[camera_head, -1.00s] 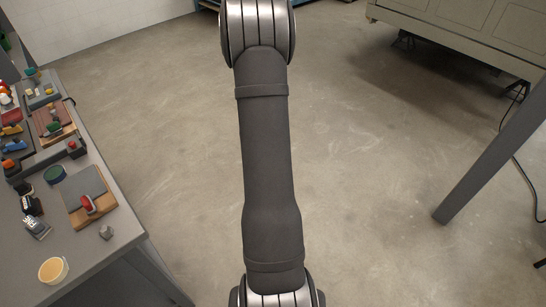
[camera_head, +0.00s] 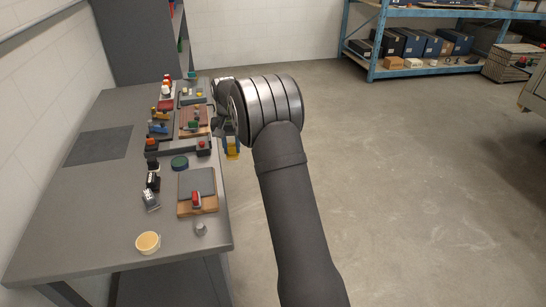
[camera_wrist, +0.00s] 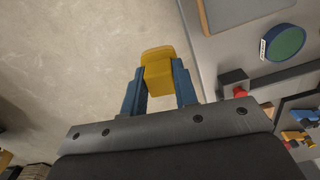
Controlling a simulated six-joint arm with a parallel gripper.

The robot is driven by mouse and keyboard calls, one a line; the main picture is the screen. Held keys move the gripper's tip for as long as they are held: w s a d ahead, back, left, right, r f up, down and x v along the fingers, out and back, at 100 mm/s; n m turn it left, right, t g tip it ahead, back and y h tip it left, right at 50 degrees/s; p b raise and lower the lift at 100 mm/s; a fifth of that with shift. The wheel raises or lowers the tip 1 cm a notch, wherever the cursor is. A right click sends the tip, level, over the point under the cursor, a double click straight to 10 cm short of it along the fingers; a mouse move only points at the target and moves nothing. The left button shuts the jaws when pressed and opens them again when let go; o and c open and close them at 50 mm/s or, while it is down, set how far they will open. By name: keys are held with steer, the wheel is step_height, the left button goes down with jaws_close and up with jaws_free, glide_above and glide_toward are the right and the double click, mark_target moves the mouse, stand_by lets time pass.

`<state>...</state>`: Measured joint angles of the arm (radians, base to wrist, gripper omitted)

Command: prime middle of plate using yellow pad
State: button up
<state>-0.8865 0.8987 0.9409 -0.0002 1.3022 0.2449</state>
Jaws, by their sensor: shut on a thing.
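My gripper (camera_wrist: 159,88), with blue fingers, is shut on the yellow pad (camera_wrist: 158,71). In the head view, the yellow pad (camera_head: 232,153) hangs below the fingers, just off the table's right edge, over the floor. A grey plate on a wooden board (camera_head: 196,182) lies near the table's right edge, with a red-topped block (camera_head: 196,200) at its front. In the wrist view a corner of this plate (camera_wrist: 235,12) shows at the top. I cannot tell which plate the task means.
On the grey table (camera_head: 95,215) stand a green round tin (camera_head: 179,162), a cream-filled bowl (camera_head: 148,242), a grey bar with red knobs (camera_head: 178,147) and several small blocks. A dark flat patch (camera_head: 98,146) lies at left. The floor right of the table is clear.

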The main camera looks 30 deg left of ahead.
steer(key=s+a+r+n, duration=0.2)
steer(key=s+a+r, duration=0.3)
steer(key=s+a, duration=0.5)
steer(key=shift+s+d+f, duration=0.1)
steer(key=shift+f, duration=1.9)
steer(key=shift+s+d+f, duration=0.1)
steer(key=shift+f, duration=1.85)
steer(key=shift+s+d+f, duration=0.25)
steer(key=shift+s+d, duration=0.25)
steer(key=shift+c, duration=0.3)
steer(key=shift+s+d, duration=2.35)
steer(key=shift+d, duration=0.05)
steer(key=shift+w+a+f, duration=0.1)
steer(key=shift+w+a, duration=2.8)
steer(key=shift+a, duration=0.05)
steer(key=shift+w+d, duration=0.2)
steer(key=shift+w, duration=0.05)
steer(key=shift+s+d, duration=0.1)
steer(key=shift+d, duration=0.2)
steer(key=shift+s+d, duration=2.7)
steer(key=shift+s, duration=0.05)
steer(key=shift+w+a, duration=2.85)
steer(key=shift+w+a+r, duration=0.1)
steer(key=shift+r, duration=4.05)
